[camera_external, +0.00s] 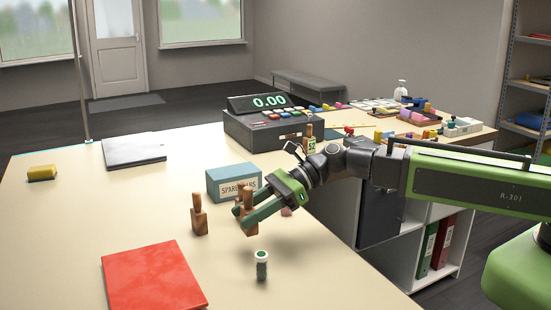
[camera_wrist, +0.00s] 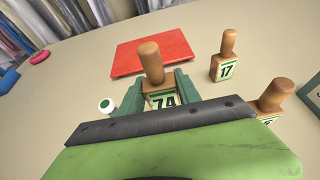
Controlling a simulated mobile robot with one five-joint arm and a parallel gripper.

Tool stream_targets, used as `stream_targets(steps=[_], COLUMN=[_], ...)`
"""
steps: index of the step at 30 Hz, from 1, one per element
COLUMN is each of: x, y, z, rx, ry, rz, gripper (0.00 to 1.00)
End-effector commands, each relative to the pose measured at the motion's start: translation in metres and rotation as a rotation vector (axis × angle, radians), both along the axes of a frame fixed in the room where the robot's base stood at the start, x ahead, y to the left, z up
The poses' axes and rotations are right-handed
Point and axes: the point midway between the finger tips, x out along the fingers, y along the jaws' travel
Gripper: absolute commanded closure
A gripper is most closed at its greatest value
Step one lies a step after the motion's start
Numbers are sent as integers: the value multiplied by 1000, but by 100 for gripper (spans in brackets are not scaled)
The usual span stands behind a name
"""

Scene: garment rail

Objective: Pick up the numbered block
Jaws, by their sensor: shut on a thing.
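My gripper (camera_external: 243,216) is shut on a wooden block with a round peg handle (camera_wrist: 151,62). In the wrist view, the green-edged label on this block starts with a 7; its second character looks like a 4 and its lower part is hidden. I cannot tell whether the block is clear of the table. A similar block marked 17 (camera_wrist: 224,68) stands upright and apart; it looks like the block left of my gripper in the external view (camera_external: 198,217). A third peg block (camera_wrist: 271,96) stands right of my gripper, its number mostly hidden.
A red folder (camera_external: 153,278) lies beyond the block. A blue box (camera_external: 228,184) and a cash register (camera_external: 262,130) stand behind. A grey folder (camera_external: 134,151) and yellow object (camera_external: 42,173) lie farther left.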

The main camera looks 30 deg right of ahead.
Motion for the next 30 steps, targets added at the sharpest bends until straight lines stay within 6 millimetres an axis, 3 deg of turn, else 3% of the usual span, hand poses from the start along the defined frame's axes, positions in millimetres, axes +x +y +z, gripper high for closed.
stream_targets(steps=[1,6,12,18,26,30], x=[4,16,27,30,31,41], y=[-13,-50,-80,-90,-89,-84], z=[15,38,54,56,56,56], rx=[0,0,0,0,0,0], ry=[1,1,1,0,0,0], rz=[-5,-4,-2,0,1,3], gripper=[100,100,100,100,100,100])
